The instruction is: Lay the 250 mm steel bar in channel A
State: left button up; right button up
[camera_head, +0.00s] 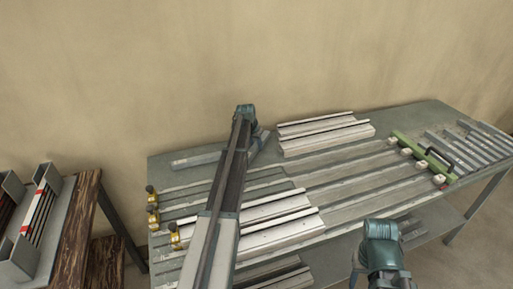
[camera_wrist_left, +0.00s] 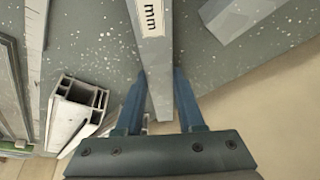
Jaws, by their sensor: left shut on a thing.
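My left gripper (camera_wrist_left: 160,105) is shut on a grey steel bar (camera_wrist_left: 152,60), its blue fingers on either side near one end. The bar's label shows only "mm"; its length figure is cut off. I cannot tell whether the bar touches the bench. In the head view my left arm reaches to the bench's back edge and hides most of the gripper and bar. Long channels (camera_head: 345,175) run along the bench; I see no letter marking channel A. My right arm shows at the lower right, its gripper out of view.
Another grey bar (camera_head: 195,158) lies at the back left, also in the left wrist view (camera_wrist_left: 235,22). Pale profiles (camera_head: 325,132) lie right of my left arm.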

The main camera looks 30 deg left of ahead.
aim_at(256, 145)
pick_arm(q)
grip_shut()
notch_tip(256, 145, up, 10)
jog(key=p, duration=1)
jog(key=shift+d, duration=0.1)
